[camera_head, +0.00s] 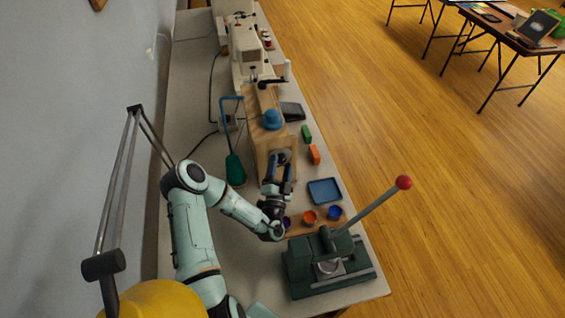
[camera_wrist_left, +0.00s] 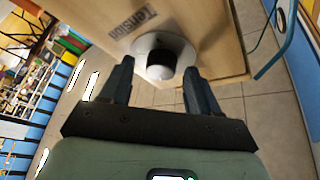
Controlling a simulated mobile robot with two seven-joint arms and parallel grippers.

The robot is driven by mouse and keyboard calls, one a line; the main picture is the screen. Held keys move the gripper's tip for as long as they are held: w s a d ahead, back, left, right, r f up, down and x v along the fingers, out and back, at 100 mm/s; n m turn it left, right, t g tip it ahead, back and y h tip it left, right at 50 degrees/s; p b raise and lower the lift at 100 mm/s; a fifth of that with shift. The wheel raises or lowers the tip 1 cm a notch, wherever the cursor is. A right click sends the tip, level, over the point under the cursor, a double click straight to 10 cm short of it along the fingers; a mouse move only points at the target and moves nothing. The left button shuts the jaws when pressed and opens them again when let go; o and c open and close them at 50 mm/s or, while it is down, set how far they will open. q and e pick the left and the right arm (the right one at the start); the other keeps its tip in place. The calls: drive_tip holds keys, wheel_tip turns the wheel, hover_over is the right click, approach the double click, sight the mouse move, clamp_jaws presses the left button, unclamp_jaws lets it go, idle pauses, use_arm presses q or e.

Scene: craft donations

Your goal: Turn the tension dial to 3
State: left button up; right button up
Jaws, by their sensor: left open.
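The tension dial (camera_wrist_left: 162,58) is a dark knob with a pale front on a light round plate. It sits on the face of a wooden box (camera_head: 258,150), beside a label reading "Tension" (camera_wrist_left: 138,18). Its pointer and scale numbers cannot be made out. My left gripper (camera_wrist_left: 157,70) is open, with one finger on each side of the knob in the wrist view; I cannot tell whether they touch it. In the head view my left gripper (camera_head: 280,170) is at the box's near face, partly covering the dial (camera_head: 284,156). My right gripper is not in view.
A green press (camera_head: 330,265) with a red-knobbed lever stands at the near right. A blue tray (camera_head: 324,191), small cups (camera_head: 309,216), and green and orange blocks (camera_head: 314,154) lie right of the box. Sewing machines (camera_head: 246,55) stand behind. A teal frame (camera_head: 235,165) is at the left.

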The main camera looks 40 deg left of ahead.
use_arm(q)
drive_tip(key=shift+s, duration=0.1)
drive_tip(key=c, duration=1)
drive_tip(key=shift+r+m, duration=0.1)
drive_tip(key=shift+m, duration=0.3)
drive_tip(key=m+h, duration=0.1)
drive_tip(key=m, duration=0.1)
drive_tip(key=shift+r+m+g, duration=0.15)
drive_tip(key=shift+m+g, duration=0.15)
drive_tip(key=shift+m, duration=0.1)
drive_tip(key=shift+r+m+g+h, duration=0.15)
drive_tip(key=shift+m+g+h, duration=0.6)
drive_tip(key=shift+m, duration=1.05)
